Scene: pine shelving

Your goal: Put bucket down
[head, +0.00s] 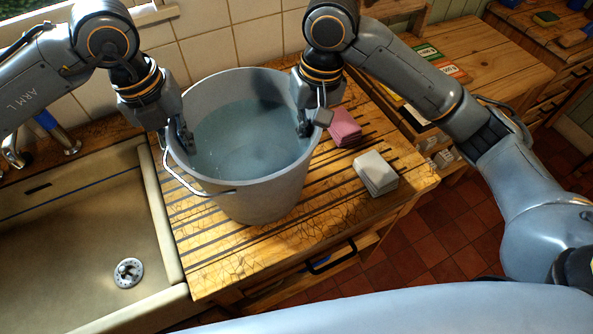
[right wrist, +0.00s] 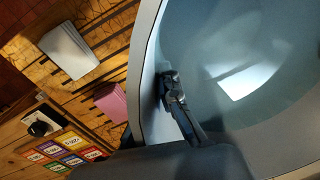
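A grey bucket (head: 262,200) of water is upright over the grooved wooden drainboard (head: 215,270), right of the sink. Its wire handle hangs down the front left side. My left gripper (head: 184,142) is shut on the bucket's left rim, with a finger showing inside the wall. My right gripper (head: 308,122) is shut on the right rim; in the right wrist view its dark finger (right wrist: 175,95) lies against the inner wall above the water. The bucket's base looks at or very near the board; I cannot tell for sure whether it touches.
A pink cloth stack (head: 344,127) and a white cloth stack (head: 376,172) lie on the board right of the bucket. The sink (head: 75,240) is empty at left. A tiled wall stands behind. The front of the board is clear.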

